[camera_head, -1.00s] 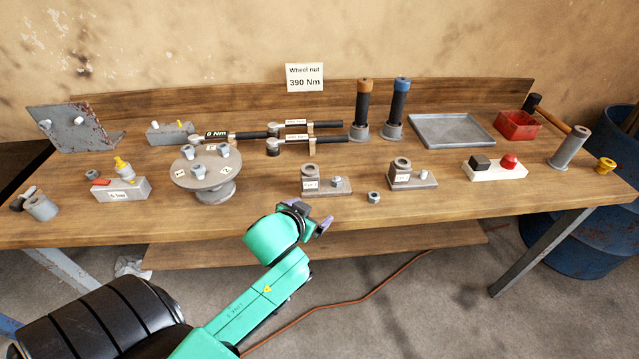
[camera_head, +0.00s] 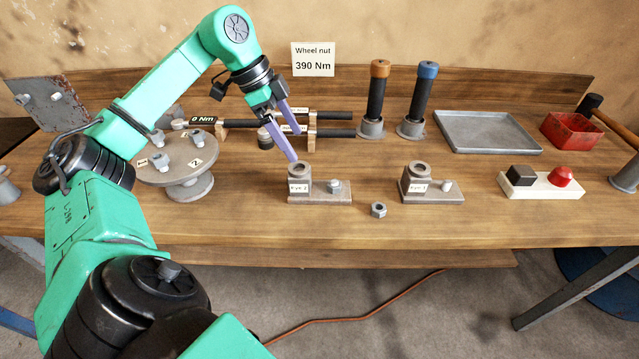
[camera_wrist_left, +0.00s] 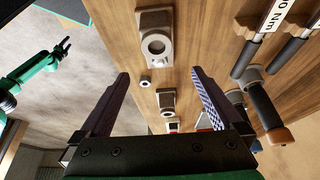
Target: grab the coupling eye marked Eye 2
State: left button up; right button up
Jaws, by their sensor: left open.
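The coupling eye marked Eye 2 (camera_head: 299,173) is a grey block with a round ring on top, on a plate with a bolt, on the bench. In the left wrist view it is the upper block with the ring (camera_wrist_left: 155,46). My left gripper (camera_head: 295,147) is open and empty, just above and behind Eye 2 in the head view, its fingers pointing down; they frame the bench in the left wrist view (camera_wrist_left: 160,73). A similar block marked Eye 1 (camera_head: 417,183) stands to the right. My right arm (camera_wrist_left: 38,72) shows small in the left wrist view; its jaw state is unclear.
A loose nut (camera_head: 378,210) lies between the two eyes. Torque wrenches (camera_head: 340,132) lie on stands behind Eye 2. A round turntable (camera_head: 178,170) stands left. Two upright handles (camera_head: 376,95), a tray (camera_head: 485,130) and a red bin (camera_head: 570,128) are at the right. The bench's front strip is clear.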

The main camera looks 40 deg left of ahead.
pick_arm(q)
send_near(315, 189)
jog(key=x, duration=0.7)
jog(key=shift+w+d+f+p, duration=0.25)
jog(key=shift+d+p, duration=0.1)
jog(key=shift+d, duration=0.1)
jog(key=shift+w+f, duration=0.1)
jog(key=shift+f, duration=0.1)
grip_shut()
jog(key=shift+r, duration=0.1)
pick_arm(e)
jog(key=shift+s+d+r, duration=0.15)
jog(key=shift+s+d, duration=0.1)
jog(key=shift+s, duration=0.25)
